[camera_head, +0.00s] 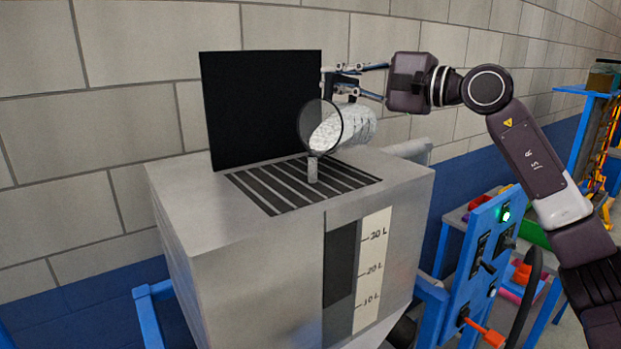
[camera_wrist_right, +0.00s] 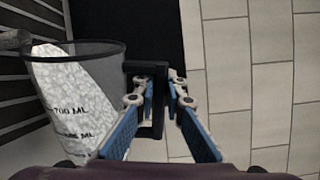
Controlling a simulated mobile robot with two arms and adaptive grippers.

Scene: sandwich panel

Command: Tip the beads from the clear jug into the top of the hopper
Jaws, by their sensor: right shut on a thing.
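The clear jug (camera_head: 363,124) is tipped on its side above the hopper (camera_head: 215,210), its dark-rimmed mouth facing left and toward the camera. White beads lie along its lower side, and a short stream of beads (camera_head: 313,168) falls from the lip to the slatted grate (camera_head: 265,188) on the hopper's top. In the right wrist view the jug (camera_wrist_right: 104,62) shows printed ML marks and white beads (camera_wrist_right: 62,92) inside. My right gripper (camera_head: 335,82) is shut on the jug's dark handle (camera_wrist_right: 158,105). My left gripper is out of view.
A black upright panel (camera_head: 262,105) stands behind the grate. A level window (camera_head: 340,262) with a litre scale is on the hopper's front. A blue control panel (camera_head: 480,255) with a green light stands to the right. A block wall (camera_head: 130,80) is behind.

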